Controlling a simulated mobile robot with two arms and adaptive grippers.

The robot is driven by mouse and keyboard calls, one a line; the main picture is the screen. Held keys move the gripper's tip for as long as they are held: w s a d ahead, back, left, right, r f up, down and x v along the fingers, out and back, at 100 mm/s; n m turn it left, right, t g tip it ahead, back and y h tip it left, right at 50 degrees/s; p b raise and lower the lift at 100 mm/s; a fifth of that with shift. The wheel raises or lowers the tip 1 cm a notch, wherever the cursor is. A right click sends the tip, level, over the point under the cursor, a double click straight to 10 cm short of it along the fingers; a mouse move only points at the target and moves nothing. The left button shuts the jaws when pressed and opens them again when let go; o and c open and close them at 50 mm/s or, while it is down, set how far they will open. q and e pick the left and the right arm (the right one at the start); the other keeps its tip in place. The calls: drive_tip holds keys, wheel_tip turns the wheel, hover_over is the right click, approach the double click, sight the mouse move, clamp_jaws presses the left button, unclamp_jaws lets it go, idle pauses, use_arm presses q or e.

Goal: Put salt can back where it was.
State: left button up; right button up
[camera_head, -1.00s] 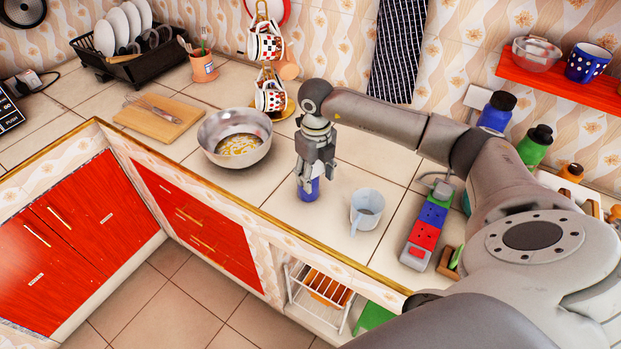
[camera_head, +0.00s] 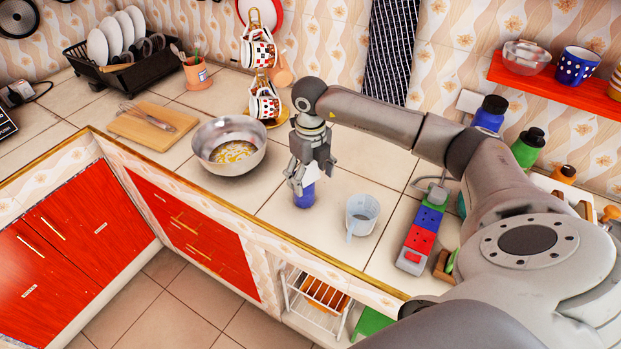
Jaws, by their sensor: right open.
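A small blue can (camera_head: 305,197), which I take to be the salt can, stands upright on the tiled counter between the metal bowl and the measuring cup. My right gripper (camera_head: 302,184) points down at the can's top, its fingers open. The fingers hide part of the can's upper end, and I cannot tell whether they touch it. My left gripper is not in view.
A metal bowl (camera_head: 229,146) with yellow contents stands left of the can. The counter's front edge (camera_head: 283,235) is near.

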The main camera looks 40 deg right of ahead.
wheel_tip(320, 180, up, 10)
idle(0.3)
idle(0.5)
